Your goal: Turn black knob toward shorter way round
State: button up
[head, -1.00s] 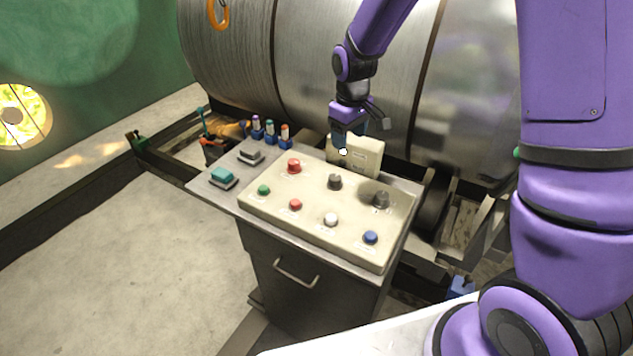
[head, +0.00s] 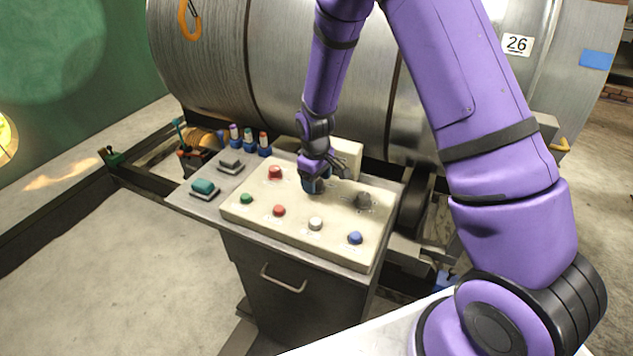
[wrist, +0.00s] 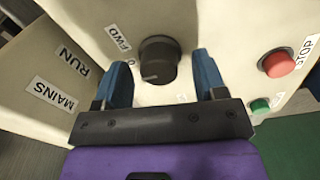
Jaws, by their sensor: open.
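The black knob (wrist: 158,60) shows in the wrist view on the cream panel, between my two blue fingers. A pale pointer line on it points toward the lower left. My gripper (wrist: 161,64) is open around the knob, with visible gaps at both sides. How deep the fingertips reach is unclear. In the head view my gripper (head: 316,183) is over the upper middle of the panel and hides this knob.
A second dark knob (head: 363,201) stands to the right. A red stop button (head: 275,172) is to the left. Green (head: 246,198), red, white (head: 316,223) and blue (head: 355,238) buttons line the front. An upright labelled box (head: 346,156) stands behind; a large metal drum is beyond.

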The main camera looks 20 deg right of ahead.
jog(key=shift+f, duration=0.5)
jog(key=c, duration=0.9)
jog(key=shift+c, duration=0.2)
jog(key=m, duration=0.4)
jog(key=shift+m, duration=2.4)
